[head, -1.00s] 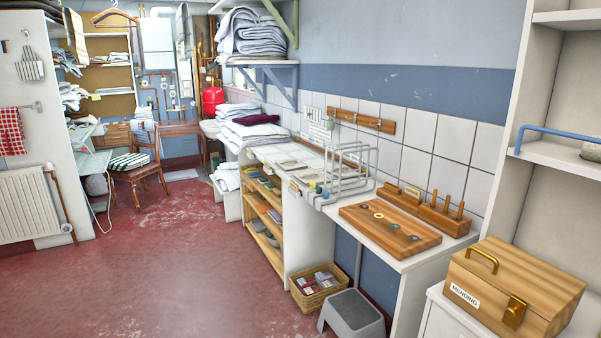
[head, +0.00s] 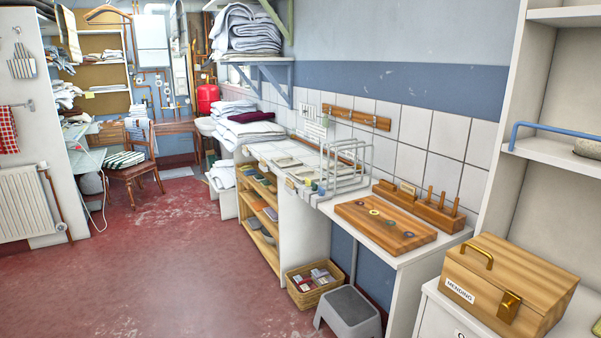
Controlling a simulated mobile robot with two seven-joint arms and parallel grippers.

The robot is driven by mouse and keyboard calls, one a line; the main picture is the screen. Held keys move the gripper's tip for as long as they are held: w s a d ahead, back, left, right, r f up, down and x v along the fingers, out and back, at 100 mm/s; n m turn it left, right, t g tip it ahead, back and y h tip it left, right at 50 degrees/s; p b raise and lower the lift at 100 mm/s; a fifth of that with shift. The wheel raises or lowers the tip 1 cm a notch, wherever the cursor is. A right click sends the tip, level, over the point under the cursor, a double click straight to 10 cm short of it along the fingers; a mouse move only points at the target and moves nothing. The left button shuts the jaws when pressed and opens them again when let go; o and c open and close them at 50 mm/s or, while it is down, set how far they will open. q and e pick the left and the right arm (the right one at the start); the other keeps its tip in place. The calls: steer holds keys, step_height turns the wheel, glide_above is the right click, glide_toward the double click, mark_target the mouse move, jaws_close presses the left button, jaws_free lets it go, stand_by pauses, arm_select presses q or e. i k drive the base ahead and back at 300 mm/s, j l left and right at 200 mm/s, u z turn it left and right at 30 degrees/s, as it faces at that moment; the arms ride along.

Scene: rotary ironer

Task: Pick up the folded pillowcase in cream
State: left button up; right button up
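I cannot make out for certain which item is the folded pillowcase in cream. Flat pale pieces (head: 283,158) lie on the white counter, too small to tell apart. Folded white and pale linens (head: 247,130) are stacked further back, with a dark red folded cloth (head: 251,116) on top. More pale folded linen (head: 240,30) is piled on the wall shelf above. Neither of my grippers is in view.
The counter holds a wire rack (head: 345,165), a wooden board (head: 385,224) and a peg block (head: 425,206). A wooden mending box (head: 510,285) stands at right. A grey step stool (head: 348,312) and wicker basket (head: 313,285) stand on the floor. The red floor (head: 160,270) at left is open.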

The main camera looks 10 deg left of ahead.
mark_target(285, 162)
steer(key=i+j+u, duration=0.3)
steer(key=i+u, duration=0.3)
steer(key=i, duration=0.2)
steer(key=i+j+u, duration=0.1)
steer(key=i+u, duration=0.15)
steer(key=i, duration=1.1)
steer(key=i+z, duration=0.25)
steer(key=i, duration=0.15)
steer(key=i+j+z, duration=0.2)
steer(key=i, duration=0.15)
steer(key=i+j+z, duration=0.25)
steer(key=i, duration=0.15)
steer(key=i+j+z, duration=0.2)
steer(key=i+z, duration=0.25)
steer(key=i+j+z, duration=0.2)
steer(key=z, duration=0.2)
steer(key=k+j, duration=0.05)
steer(key=j, duration=0.05)
